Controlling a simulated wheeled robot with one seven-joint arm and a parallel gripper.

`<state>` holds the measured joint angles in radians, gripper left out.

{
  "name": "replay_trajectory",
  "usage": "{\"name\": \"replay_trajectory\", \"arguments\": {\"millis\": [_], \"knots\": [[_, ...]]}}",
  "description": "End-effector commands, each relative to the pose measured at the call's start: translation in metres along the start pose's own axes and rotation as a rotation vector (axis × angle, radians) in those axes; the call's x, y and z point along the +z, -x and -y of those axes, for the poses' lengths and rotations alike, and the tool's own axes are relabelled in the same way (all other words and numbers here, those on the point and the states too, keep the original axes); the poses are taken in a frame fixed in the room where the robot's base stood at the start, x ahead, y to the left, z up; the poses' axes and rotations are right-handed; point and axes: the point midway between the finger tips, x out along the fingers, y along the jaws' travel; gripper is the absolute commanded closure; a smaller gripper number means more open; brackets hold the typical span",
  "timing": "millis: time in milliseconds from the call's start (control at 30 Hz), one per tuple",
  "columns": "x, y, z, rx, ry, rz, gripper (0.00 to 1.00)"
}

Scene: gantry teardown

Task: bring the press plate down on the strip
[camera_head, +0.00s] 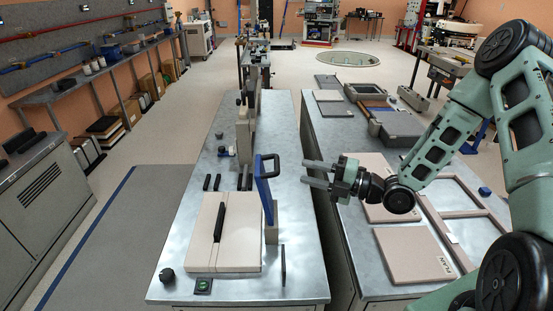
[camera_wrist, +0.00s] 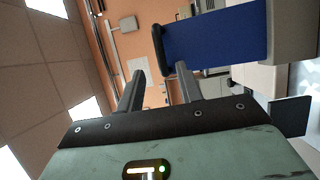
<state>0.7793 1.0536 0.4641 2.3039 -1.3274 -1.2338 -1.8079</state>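The press plate (camera_head: 265,200) is blue and stands raised, close to upright, at the right side of the pale block, with a black handle (camera_head: 276,160) at its top. The strip (camera_head: 220,222) is dark and lies across the pale two-part block (camera_head: 198,250), below and left of the plate. My gripper (camera_head: 312,175) is to the right of the plate, fingers pointing left towards it, apart from the handle. In the wrist view the two fingers (camera_wrist: 158,82) are spread with nothing between them. The blue plate (camera_wrist: 215,38) and its handle (camera_wrist: 161,50) show beyond them.
A grey post (camera_head: 271,236) stands beside the plate, with a thin dark upright (camera_head: 283,265) nearer. A black knob (camera_head: 167,275) and green button (camera_head: 203,286) sit at the bench front. Flat panels (camera_head: 412,252) and frames lie on the right bench under my arm.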

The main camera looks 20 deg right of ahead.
Motion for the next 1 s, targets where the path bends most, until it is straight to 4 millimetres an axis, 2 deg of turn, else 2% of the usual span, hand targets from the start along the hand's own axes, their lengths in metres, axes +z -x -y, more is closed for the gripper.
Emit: {"name": "replay_trajectory", "arguments": {"millis": [33, 200, 400, 600, 900, 933, 1000], "knots": [[-0.002, -0.012, -0.004, 0.002, -0.003, -0.004, 0.64], [-0.001, -0.047, -0.004, 0.001, -0.002, -0.003, 0.64], [-0.001, -0.079, -0.003, 0.000, -0.001, -0.002, 0.64], [0.000, -0.094, -0.001, -0.001, -0.001, 0.000, 0.64], [0.000, -0.097, 0.000, -0.001, -0.001, 0.000, 0.64], [0.000, -0.097, 0.000, -0.001, -0.001, 0.000, 0.70], [0.000, -0.096, 0.000, -0.001, -0.001, 0.000, 0.89]]}}
